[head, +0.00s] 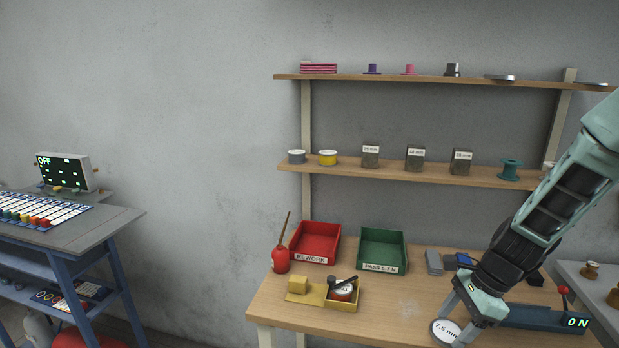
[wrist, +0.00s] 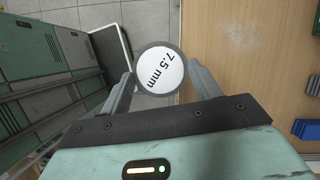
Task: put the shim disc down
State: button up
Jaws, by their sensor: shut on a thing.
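The shim disc (head: 445,330) is a round white-faced disc with a grey rim, marked "7.5 mm". It also shows in the wrist view (wrist: 160,70), label up, between the two fingers. My gripper (head: 464,318) is shut on the disc at its sides; in the wrist view the fingers (wrist: 160,84) meet its rim left and right. In the wrist view the disc overlaps the edge of the wooden bench (wrist: 235,65). I cannot tell its height above the bench.
On the bench, a red "REWORK" tray (head: 319,258) and a green "PASS" tray (head: 385,266) stand at the back. A blue device reading "0 N" (head: 540,318) is right. Bare wood lies mid-bench.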

jog(key=shift+s+f+n+g, duration=0.25)
jog(key=shift+f+n+g, duration=0.05)
jog(key=shift+n, duration=0.3)
jog(key=s+d+f+n+g+h, duration=0.1)
jog(key=f+n, duration=0.3)
jog(key=n, duration=0.4)
jog(key=s+d+f+n+g+h, duration=0.2)
jog(key=f+n, duration=0.3)
jog(key=n, duration=0.4)
jog(key=shift+s+f+g+h, duration=0.15)
jog(key=shift+f+g+h, duration=0.1)
jog(key=shift+g+h, duration=0.35)
